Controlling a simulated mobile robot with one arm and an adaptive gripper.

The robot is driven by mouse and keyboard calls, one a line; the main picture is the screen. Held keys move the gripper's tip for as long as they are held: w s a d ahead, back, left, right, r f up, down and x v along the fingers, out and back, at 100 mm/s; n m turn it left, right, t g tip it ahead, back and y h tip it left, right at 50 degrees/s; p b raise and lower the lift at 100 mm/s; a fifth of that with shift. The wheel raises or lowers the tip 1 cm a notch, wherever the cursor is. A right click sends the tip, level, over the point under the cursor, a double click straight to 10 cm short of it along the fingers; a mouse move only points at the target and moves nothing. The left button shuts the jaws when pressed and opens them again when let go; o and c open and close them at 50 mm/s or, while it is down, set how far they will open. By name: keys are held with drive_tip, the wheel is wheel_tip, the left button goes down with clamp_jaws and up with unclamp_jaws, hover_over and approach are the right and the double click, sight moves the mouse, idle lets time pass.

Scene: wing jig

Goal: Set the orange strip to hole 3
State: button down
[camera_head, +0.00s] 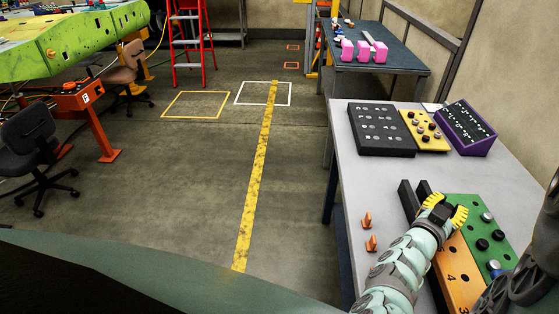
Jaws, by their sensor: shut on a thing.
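The orange strip (462,288) lies on the grey table along the left edge of the green board (492,240). It bears dark digits, one of which looks like a 4, and at least one dark hole. My gripper (446,212), with yellow fingertips, is at the far end of the strip, beside the green board. It is shut on the strip, but the gripper itself hides the grip. My arm covers part of the strip's left side. The green board carries several black and grey knobs. Two dark bars (405,197) lie left of the gripper.
Two small orange cones (369,243) stand near the left edge of the table (352,190). A black panel (380,128), a yellow board (427,130) with knobs and a purple box (466,128) stand at the back. The table between is clear.

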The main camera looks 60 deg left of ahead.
drive_tip(key=shift+s+d+f, duration=0.1)
drive_tip(key=shift+s+d, duration=0.9)
drive_tip(key=shift+d, duration=0.15)
drive_tip(key=c, duration=0.7)
unclamp_jaws()
drive_tip(key=s, duration=0.7)
drive_tip(key=shift+s+d, duration=0.25)
drive_tip(key=shift+d, duration=0.2)
